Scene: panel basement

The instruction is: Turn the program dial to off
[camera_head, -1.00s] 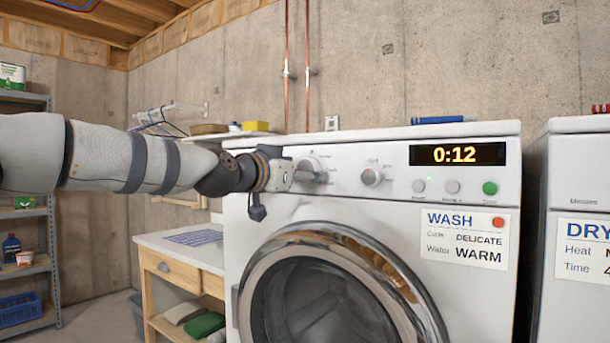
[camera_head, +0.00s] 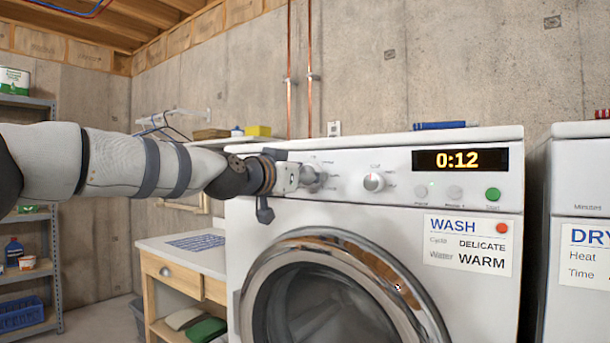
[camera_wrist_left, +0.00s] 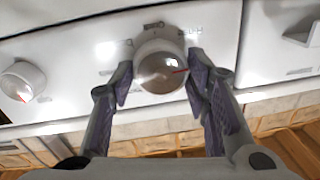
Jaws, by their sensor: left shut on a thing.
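The program dial (camera_wrist_left: 160,66) is a round, pale silver knob with a red pointer mark. In the left wrist view it sits between my two finger pads, and its red mark points to the right of that picture. Printed lettering around the dial is too blurred to read fully. My left gripper (camera_wrist_left: 160,78) is shut on the dial. In the head view the left gripper (camera_head: 308,178) is at the left part of the washer (camera_head: 465,180) panel and partly hides the dial (camera_head: 316,168). My right gripper is not in view.
A second knob (camera_head: 373,182) is right of the program dial, followed by small buttons and a green button (camera_head: 492,194). The display (camera_head: 460,160) reads 0:12. A dryer (camera_head: 578,180) stands at the right, a wooden table (camera_head: 170,245) at the left.

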